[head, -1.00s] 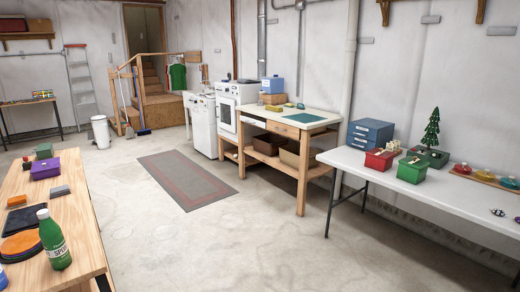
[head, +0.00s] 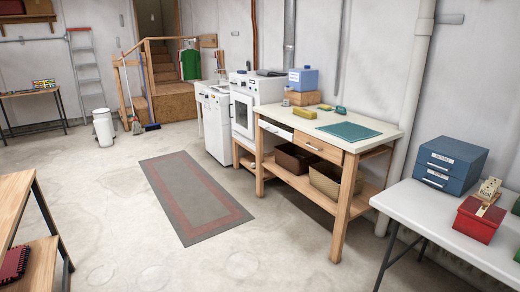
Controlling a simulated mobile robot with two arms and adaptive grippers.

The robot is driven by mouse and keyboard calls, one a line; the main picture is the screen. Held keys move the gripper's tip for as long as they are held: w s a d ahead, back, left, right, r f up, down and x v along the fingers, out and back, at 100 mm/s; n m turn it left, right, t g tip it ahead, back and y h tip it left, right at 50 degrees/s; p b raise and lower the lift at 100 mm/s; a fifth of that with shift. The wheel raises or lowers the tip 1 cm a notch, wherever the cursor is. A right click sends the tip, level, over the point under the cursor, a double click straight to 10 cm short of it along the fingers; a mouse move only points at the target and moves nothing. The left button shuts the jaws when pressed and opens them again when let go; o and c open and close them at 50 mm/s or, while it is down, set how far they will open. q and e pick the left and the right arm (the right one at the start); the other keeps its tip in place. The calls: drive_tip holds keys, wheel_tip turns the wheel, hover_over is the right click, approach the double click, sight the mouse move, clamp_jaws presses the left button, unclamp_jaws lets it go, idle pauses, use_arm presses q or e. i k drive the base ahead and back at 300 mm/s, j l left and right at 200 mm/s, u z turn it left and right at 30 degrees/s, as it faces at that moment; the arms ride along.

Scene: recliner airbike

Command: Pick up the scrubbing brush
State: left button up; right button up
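Small items lie on the pale top of the wooden workbench (head: 375,118): a yellow block (head: 304,114), a smaller yellow-green piece (head: 325,107) and a small dark green item (head: 340,111). One of these may be the scrubbing brush, but they are too small for me to tell which. Neither of my grippers is in view.
A flat teal mat (head: 348,131) lies on the workbench. A white table (head: 425,218) with a blue drawer box (head: 450,165) and red box (head: 479,220) stands at right. A wooden table (head: 12,195) is at left. A rug (head: 195,195) lies on open floor.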

sight(343, 113)
drive_tip(key=i+j+u, duration=0.35)
drive_tip(key=i, duration=0.75)
drive_tip(key=i+l+u, duration=0.15)
drive_tip(key=i+u, duration=0.25)
drive_tip(key=i, duration=0.7)
